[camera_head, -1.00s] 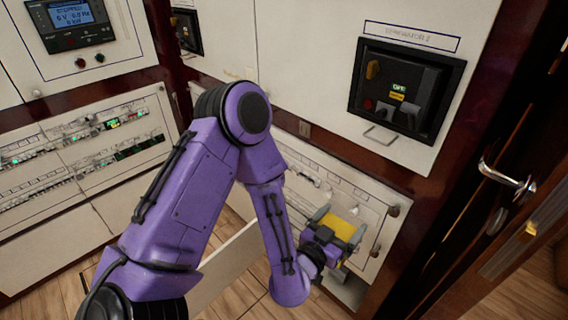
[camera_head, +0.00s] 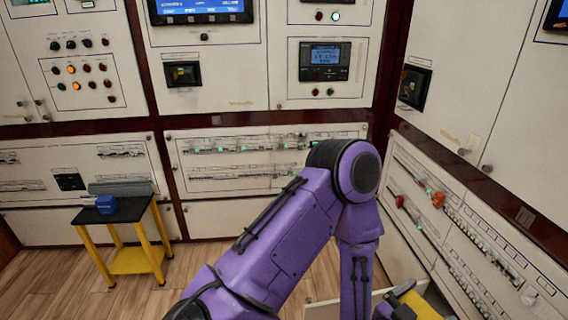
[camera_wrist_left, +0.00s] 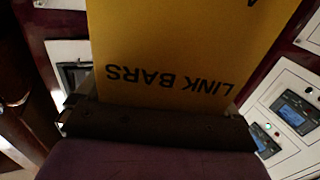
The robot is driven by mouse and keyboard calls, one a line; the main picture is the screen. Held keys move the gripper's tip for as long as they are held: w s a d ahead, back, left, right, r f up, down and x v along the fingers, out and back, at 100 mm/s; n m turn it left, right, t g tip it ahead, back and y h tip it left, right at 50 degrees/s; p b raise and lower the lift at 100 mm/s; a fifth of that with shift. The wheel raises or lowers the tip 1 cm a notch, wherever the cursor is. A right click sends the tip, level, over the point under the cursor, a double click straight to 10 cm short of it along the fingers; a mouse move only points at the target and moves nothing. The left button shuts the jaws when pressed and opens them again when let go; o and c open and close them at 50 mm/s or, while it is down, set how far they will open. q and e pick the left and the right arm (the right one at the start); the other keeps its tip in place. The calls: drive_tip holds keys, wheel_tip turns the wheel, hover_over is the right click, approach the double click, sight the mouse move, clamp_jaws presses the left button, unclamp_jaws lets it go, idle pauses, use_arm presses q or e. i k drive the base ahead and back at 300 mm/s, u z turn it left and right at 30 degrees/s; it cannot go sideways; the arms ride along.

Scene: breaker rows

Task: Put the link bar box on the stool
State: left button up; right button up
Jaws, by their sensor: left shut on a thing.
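The yellow link bar box (camera_head: 420,304) shows at the bottom edge of the head view, partly cut off. In the left wrist view the box (camera_wrist_left: 185,50) fills the upper middle, with "LINK BARS" upside down on its face. My left gripper (camera_head: 392,304) is shut on it, in front of the right-hand panels. The stool (camera_head: 137,262) stands at the left on yellow legs, with a dark top and a yellow lower shelf. It is well away from the box. My right gripper is not in view.
A blue object (camera_head: 106,204) and a grey one (camera_head: 121,188) lie on the stool top, leaving its front part bare. An open white drawer (camera_head: 322,311) is beside my left forearm. Breaker panels line the walls. The wooden floor (camera_head: 60,285) around the stool looks clear.

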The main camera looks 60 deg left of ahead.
sight(133, 207)
drive_tip(key=u, duration=3)
drive_tip(key=i, duration=2.35)
drive_tip(key=z, duration=0.55)
